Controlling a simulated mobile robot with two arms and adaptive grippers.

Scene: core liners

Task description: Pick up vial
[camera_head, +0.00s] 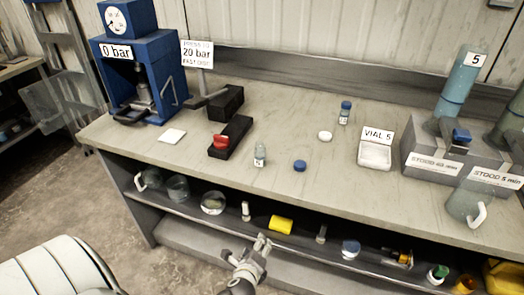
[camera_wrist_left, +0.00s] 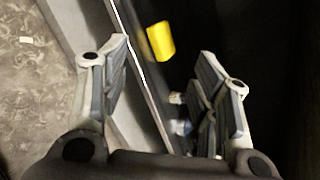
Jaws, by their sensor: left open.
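A small clear vial (camera_head: 260,154) with a label stands upright on the bench top near its front edge, left of a blue cap. A second vial (camera_head: 345,112) with a blue cap stands further back. My left gripper (camera_head: 262,243) is in front of the bench, below the level of the top, by the lower shelf. In the left wrist view the left gripper (camera_wrist_left: 160,85) is open with nothing between its fingers. Neither vial shows in the wrist view. My right gripper is not in view.
A blue cap (camera_head: 300,166) and white cap (camera_head: 325,136) lie on the bench (camera_head: 225,180). A tray marked VIAL 5 (camera_head: 375,154) and grey stand (camera_head: 435,150) are right. A blue press (camera_head: 140,75) is left. Yellow block (camera_head: 281,224) is on the lower shelf.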

